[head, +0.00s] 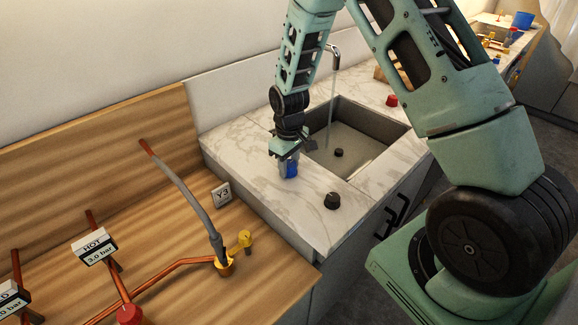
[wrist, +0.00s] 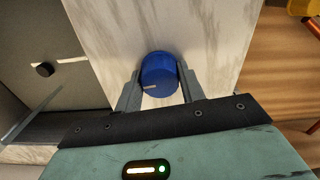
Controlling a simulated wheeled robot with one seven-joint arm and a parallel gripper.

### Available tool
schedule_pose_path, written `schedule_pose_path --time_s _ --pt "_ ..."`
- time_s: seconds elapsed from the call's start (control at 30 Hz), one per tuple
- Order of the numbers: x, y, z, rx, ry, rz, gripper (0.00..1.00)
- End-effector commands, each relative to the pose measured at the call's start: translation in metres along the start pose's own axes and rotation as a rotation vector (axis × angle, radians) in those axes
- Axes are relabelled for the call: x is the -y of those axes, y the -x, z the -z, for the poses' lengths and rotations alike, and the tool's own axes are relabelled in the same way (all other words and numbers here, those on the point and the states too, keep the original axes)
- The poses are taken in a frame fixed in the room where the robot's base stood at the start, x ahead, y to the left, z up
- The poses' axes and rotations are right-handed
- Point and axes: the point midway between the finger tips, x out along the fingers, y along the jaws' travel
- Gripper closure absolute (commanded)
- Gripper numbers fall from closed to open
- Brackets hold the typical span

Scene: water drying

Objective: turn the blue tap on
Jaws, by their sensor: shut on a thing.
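The blue tap (head: 291,168) is a round knob on the pale marble counter beside the sink. In the wrist view its blue top (wrist: 158,72) shows a pale marker line pointing to the left. My gripper (head: 287,158) is over the knob, and in the wrist view its two fingers (wrist: 160,84) lie on either side of it, shut on it. A stream of water (head: 331,105) falls from the metal spout (head: 333,52) into the sink (head: 350,140).
A red knob (head: 391,100) and a black knob (head: 332,201) stand on the counter around the sink. On the left, a wooden bench (head: 165,225) carries copper pipes, a grey hose (head: 192,195) and a yellow valve (head: 245,238). A small Y3 sign (head: 222,194) stands near the counter edge.

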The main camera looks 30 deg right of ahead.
Motion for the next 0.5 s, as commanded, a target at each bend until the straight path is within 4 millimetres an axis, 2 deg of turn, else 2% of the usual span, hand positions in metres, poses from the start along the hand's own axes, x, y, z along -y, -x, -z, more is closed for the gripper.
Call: schedule_pose_path --time_s 0.2,0.5 --pt "-0.0006 0.0004 0.0006 -0.002 -0.096 -0.002 0.84" --pt "-0.0006 0.0008 0.0005 -0.002 -0.146 -0.001 0.84"
